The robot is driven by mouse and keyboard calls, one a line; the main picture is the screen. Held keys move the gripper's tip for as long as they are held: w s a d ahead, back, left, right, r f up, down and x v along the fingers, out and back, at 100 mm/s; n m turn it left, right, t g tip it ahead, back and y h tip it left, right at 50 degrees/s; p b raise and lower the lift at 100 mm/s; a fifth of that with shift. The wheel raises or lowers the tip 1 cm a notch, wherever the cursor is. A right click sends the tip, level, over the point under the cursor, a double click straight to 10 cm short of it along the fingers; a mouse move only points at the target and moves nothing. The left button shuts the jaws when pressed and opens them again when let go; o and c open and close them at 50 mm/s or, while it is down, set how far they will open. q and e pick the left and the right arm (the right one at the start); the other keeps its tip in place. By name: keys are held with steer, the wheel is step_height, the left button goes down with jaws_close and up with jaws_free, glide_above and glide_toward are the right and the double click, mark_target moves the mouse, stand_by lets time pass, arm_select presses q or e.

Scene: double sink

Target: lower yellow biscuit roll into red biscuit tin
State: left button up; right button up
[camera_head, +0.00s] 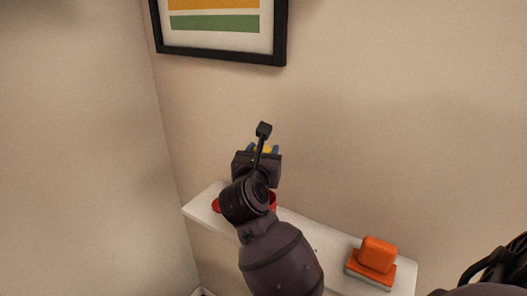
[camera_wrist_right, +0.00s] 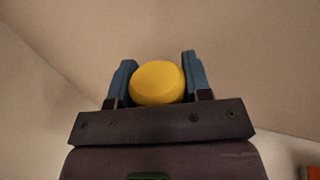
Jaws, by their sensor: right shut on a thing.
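My right gripper (camera_head: 263,149) is shut on the yellow biscuit roll (camera_wrist_right: 158,83), its blue fingers on either side of it. In the head view only a small part of the yellow roll (camera_head: 265,149) shows between the fingers, above the shelf. A red upright piece, seemingly the red biscuit tin (camera_head: 272,201), stands on the shelf, mostly hidden behind my right arm. Its opening cannot be seen. A flat red round thing (camera_head: 216,205), perhaps a lid, lies to its left, partly covered by my arm. My left gripper is not in view.
The white shelf (camera_head: 335,256) runs along the beige wall. An orange block on an orange and grey base (camera_head: 378,254) sits at its right end. A black-framed picture (camera_head: 222,52) hangs above. The shelf is bare between the tin and the orange block.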

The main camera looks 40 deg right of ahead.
steer(key=shift+f+b, duration=0.7)
steer(key=shift+f, duration=0.55)
steer(key=shift+f+b, duration=0.8)
steer(key=shift+f, duration=0.5)
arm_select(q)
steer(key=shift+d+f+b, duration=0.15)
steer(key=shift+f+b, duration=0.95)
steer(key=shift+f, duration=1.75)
arm_select(e)
steer(key=shift+f, duration=1.95)
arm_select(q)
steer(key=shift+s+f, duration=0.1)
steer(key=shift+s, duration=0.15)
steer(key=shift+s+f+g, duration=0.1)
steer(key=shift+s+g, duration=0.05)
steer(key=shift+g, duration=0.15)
arm_select(e)
steer(key=o, duration=1)
steer(key=shift+o, duration=0.2)
steer(key=shift+a, duration=0.1)
